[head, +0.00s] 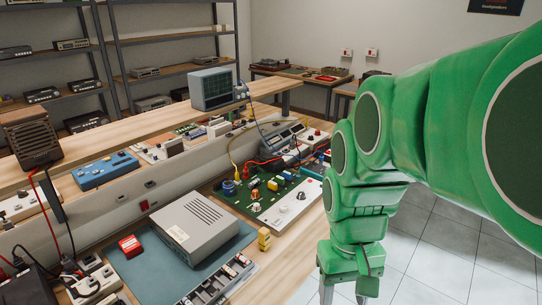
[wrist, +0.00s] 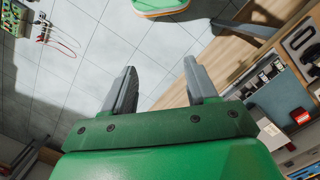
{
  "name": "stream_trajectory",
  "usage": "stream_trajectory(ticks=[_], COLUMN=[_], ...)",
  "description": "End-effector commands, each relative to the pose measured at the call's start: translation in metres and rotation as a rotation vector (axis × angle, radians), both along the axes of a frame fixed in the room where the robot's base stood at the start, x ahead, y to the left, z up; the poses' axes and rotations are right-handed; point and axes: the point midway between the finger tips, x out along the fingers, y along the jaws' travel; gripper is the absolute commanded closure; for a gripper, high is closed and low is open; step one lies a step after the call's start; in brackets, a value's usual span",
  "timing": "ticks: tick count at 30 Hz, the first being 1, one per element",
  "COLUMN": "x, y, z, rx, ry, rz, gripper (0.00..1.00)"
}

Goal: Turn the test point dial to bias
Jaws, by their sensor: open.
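A green circuit board (head: 238,198) lies on the bench in the head view, with a white panel (head: 282,212) along its front edge. My gripper (head: 345,294) hangs beyond the bench's right edge, apart from the board. In the wrist view my gripper (wrist: 157,84) is open and empty, with bare floor between its fingers. The panel cannot be made out in the wrist view.
A grey metal box (head: 196,234) stands on a blue mat (head: 165,272), left of the board. A yellow object (head: 264,238) and a parts tray (head: 218,283) are near the front edge. Meters and wires stand behind the board. The tiled floor (head: 430,240) at right is clear.

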Motion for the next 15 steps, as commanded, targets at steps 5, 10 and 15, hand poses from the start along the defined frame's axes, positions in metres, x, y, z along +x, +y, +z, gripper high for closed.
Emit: stream_trajectory(ticks=[5,10,15], x=[0.047,0.089,0.131], y=[-0.003,-0.005,-0.008], z=[0.014,0.024,0.031], rx=[0.001,0.002,0.003], ry=[-0.011,-0.017,-0.022], rz=[0.025,0.050,0.076], gripper=[0.42,0.42,0.42])
